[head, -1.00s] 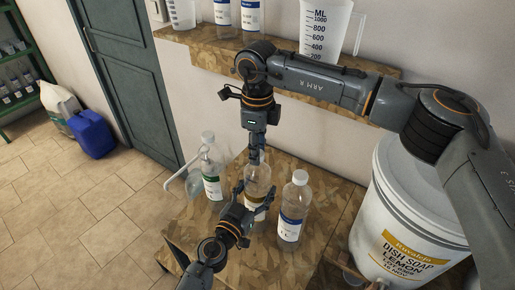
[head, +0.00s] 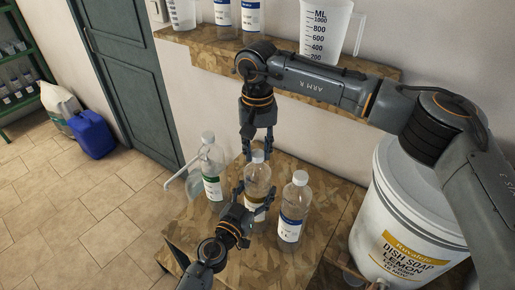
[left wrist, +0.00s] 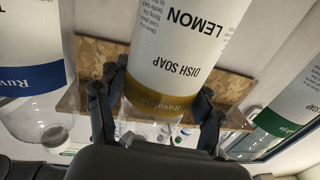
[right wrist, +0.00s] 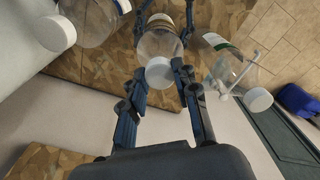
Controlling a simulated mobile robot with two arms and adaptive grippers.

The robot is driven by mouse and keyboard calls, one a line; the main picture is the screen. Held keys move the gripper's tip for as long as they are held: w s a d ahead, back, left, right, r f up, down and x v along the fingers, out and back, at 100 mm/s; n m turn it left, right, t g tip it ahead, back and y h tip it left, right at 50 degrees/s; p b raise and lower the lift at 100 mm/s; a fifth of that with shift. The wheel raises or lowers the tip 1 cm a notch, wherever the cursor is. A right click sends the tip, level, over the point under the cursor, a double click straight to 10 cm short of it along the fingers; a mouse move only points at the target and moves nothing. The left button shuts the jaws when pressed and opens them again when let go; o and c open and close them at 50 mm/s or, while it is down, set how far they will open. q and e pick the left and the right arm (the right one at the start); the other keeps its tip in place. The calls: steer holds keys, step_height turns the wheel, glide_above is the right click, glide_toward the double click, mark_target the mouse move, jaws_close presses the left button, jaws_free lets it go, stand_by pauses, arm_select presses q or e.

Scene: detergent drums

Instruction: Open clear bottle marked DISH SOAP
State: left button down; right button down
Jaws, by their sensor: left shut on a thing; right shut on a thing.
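The clear bottle with a yellow-banded label (head: 257,180) stands upright in the middle of three bottles on the wooden bench. In the left wrist view its label (left wrist: 185,60) reads DISH SOAP, LEMON. My left gripper (head: 254,199) is shut around the bottle's body from the front. The white cap (right wrist: 158,72) sits at the bottle's top. My right gripper (head: 258,153) points down from above and is shut on the cap, one finger on each side. Whether the cap has come loose cannot be told.
A green-labelled bottle with a white pump-like spout (head: 211,172) stands left, and a blue-labelled capped bottle (head: 292,212) close right. A big white drum (head: 395,225) stands at the right. A shelf (head: 205,46) with a measuring jug (head: 322,30) is behind.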

mark_target(258, 153)
steer(key=shift+n, duration=0.5)
steer(key=shift+r, duration=0.2)
steer(key=shift+r, duration=0.9)
steer(key=shift+r, duration=2)
arm_select(q)
steer(key=shift+c, duration=0.7)
jaws_free()
steer(key=shift+s, duration=0.1)
